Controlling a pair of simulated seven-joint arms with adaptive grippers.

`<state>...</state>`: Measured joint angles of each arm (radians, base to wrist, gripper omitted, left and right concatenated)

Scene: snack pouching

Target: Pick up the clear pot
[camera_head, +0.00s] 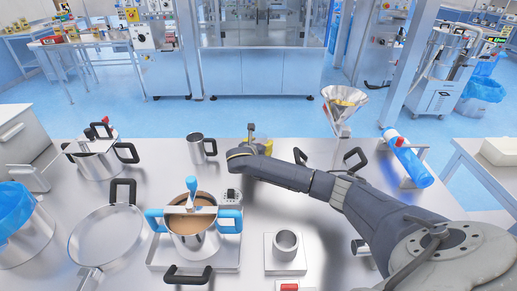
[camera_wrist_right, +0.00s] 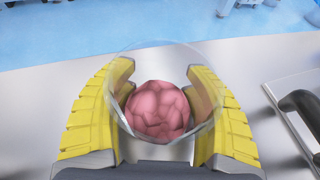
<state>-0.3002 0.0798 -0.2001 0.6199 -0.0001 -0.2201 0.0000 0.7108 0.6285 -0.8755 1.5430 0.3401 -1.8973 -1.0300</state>
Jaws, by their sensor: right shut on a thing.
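The clear pot (camera_wrist_right: 165,65) is a see-through round vessel with a lumpy pink mass (camera_wrist_right: 158,110) inside. It fills the middle of the right wrist view, between the yellow fingers of my right gripper (camera_wrist_right: 161,80). The fingers are shut on its two sides. In the head view my right gripper (camera_head: 258,144) is mostly hidden behind its own wrist at the back middle of the table, with only a bit of yellow showing. The pot cannot be made out there. My left gripper is not in view.
A steel mug (camera_head: 197,149) stands left of my right gripper. A blue-handled pot (camera_head: 192,240) with brown contents stands in front. A steel funnel (camera_head: 343,102) and a blue cylinder (camera_head: 408,160) are at the right. A steel cup (camera_head: 286,245) stands at the front.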

